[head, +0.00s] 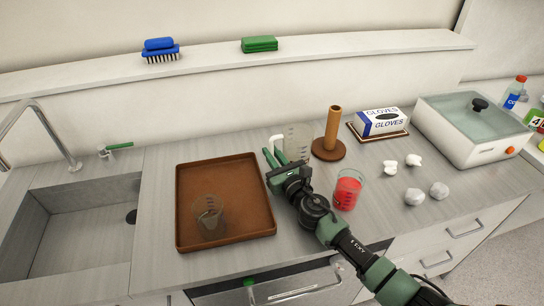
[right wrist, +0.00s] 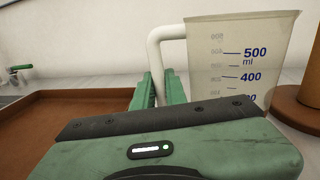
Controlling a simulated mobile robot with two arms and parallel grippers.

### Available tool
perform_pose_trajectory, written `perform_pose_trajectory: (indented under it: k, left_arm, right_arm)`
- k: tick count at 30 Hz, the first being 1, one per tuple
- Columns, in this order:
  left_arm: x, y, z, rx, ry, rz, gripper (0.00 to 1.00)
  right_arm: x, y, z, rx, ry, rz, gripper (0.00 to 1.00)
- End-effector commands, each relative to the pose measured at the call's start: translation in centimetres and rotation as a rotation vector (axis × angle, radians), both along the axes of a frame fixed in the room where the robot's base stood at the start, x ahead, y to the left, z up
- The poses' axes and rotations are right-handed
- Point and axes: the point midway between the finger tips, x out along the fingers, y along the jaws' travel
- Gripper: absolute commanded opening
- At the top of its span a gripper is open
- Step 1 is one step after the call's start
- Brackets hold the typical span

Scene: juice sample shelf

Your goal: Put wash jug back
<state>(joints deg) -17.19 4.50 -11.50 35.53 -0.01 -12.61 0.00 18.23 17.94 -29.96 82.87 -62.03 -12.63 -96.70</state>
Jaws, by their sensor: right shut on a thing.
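The wash jug (head: 298,142) is a clear graduated jug with a white handle (head: 277,145). It is upright over the counter, between the brown tray (head: 262,166) and the wooden post. My right gripper (head: 272,160) is shut on the handle. In the right wrist view the jug (right wrist: 240,45) shows blue marks, and its white handle (right wrist: 157,50) runs down between the green fingers (right wrist: 158,90) of my gripper. The jug's base is hidden, so I cannot tell whether it touches the counter. My left gripper is not in view.
A beaker of red liquid (head: 347,190) stands right of my arm. A sink (head: 75,230) is left.

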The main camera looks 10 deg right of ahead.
Motion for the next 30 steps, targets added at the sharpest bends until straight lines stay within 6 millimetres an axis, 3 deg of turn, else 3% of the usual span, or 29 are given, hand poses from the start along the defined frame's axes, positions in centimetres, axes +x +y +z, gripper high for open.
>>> perform_pose_trajectory:
  k: [7, 8, 10, 22, 30]
  left_arm:
    - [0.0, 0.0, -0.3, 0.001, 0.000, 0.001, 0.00]
    - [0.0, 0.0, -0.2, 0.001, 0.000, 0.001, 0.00]
    - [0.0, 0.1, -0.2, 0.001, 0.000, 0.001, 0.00]
    - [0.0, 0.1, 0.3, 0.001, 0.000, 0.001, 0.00]
    - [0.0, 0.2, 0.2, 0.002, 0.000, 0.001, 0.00]
  right_arm:
    - [0.0, 0.0, -0.3, -0.001, -0.001, 0.000, 0.00]
    - [0.0, 0.0, -0.2, -0.001, 0.000, 0.000, 0.18]
    - [0.0, 0.0, -0.1, 0.000, 0.000, 0.000, 0.34]
    - [-0.2, -0.1, 0.2, -0.001, 0.000, 0.000, 0.34]
    - [-5.1, -1.2, -0.1, -0.002, 0.002, 0.001, 0.34]
